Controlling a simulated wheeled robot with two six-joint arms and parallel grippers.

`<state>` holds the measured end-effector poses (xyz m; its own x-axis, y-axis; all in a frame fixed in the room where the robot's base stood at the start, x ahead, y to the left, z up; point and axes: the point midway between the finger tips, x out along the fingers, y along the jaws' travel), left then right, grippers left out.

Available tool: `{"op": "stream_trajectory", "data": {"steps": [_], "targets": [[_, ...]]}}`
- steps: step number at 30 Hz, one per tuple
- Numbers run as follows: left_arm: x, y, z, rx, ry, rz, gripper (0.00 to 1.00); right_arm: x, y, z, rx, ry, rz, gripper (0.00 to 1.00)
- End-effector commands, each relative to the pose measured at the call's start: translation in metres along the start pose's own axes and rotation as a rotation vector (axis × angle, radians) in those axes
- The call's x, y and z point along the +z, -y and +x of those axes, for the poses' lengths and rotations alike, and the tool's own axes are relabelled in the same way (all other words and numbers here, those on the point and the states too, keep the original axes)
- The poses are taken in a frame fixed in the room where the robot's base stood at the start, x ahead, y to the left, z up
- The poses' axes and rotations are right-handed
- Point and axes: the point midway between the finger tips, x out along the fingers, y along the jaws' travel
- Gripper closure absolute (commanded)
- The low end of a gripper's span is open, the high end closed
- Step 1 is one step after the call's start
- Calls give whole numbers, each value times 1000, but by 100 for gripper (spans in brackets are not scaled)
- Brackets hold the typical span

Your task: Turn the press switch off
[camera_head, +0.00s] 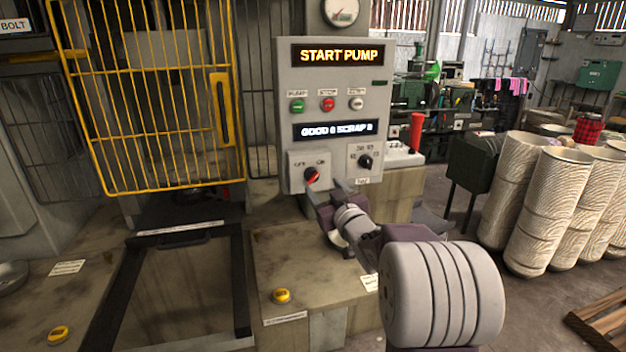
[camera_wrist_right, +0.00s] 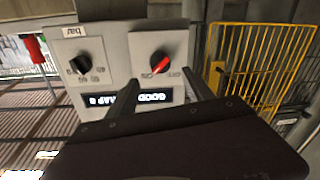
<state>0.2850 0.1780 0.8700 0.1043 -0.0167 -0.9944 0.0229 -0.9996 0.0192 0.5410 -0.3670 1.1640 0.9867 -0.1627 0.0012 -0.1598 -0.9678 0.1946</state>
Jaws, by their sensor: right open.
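The press switch (camera_head: 312,175) is a red-marked rotary knob on the lower left of the grey control panel. OFF is labelled on its left and ON on its right. Its red pointer seems to lean toward the ON side. The right wrist view shows the switch (camera_wrist_right: 160,62) upside down, with its red bar slanted. My right gripper (camera_head: 325,188) is open just in front of and below the switch. In the wrist view its two fingers (camera_wrist_right: 160,80) stand on either side of the knob, with a gap to each side. My left gripper is not in view.
The grey control panel (camera_head: 287,105) reads START PUMP and has several buttons. A black knob (camera_head: 365,161) sits right of the switch. A yellow cage gate (camera_head: 150,100) stands left. Yellow buttons (camera_head: 281,296) are on the bench below. Ribbed white cylinders (camera_head: 550,200) stand right.

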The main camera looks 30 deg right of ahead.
Motion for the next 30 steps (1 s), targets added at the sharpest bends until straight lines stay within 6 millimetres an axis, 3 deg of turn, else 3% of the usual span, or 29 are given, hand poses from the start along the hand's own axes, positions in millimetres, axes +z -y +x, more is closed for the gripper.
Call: {"op": "stream_trajectory", "data": {"steps": [3,9,20,27,30], "targets": [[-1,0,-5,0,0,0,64,-1,1,27,-3,1,0,40],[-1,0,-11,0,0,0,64,-1,1,61,-2,0,1,40],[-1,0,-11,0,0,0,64,0,1,71,0,0,0,40],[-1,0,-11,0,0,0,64,0,1,71,0,0,0,100],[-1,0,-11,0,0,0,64,0,1,71,0,0,-2,100]]}}
